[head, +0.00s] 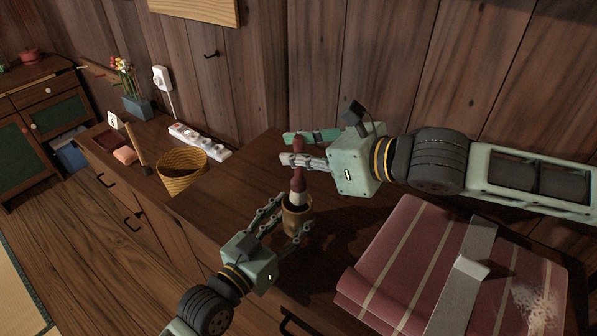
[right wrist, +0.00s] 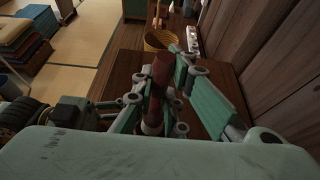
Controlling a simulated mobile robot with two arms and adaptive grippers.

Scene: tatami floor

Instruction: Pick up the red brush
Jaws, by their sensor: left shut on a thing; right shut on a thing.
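The red brush (head: 299,175) stands upright, its dark red handle up and its lower end inside a small brown cup (head: 297,216) on the wooden cabinet. My right gripper (head: 297,153) reaches in from the right and is shut on the upper handle. My left gripper (head: 285,218) is lower and is shut around the cup. In the right wrist view the brush handle (right wrist: 161,72) stands between the fingers of my right gripper (right wrist: 166,85). The brush's lower tip is hidden in the cup.
A striped pink folded cloth (head: 400,265) with a grey band lies to the right on the cabinet (head: 225,200). A yellow wicker basket (head: 182,175), a power strip (head: 200,141) and a flower pot (head: 138,106) stand on the lower cabinet at left. The wooden wall is close behind.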

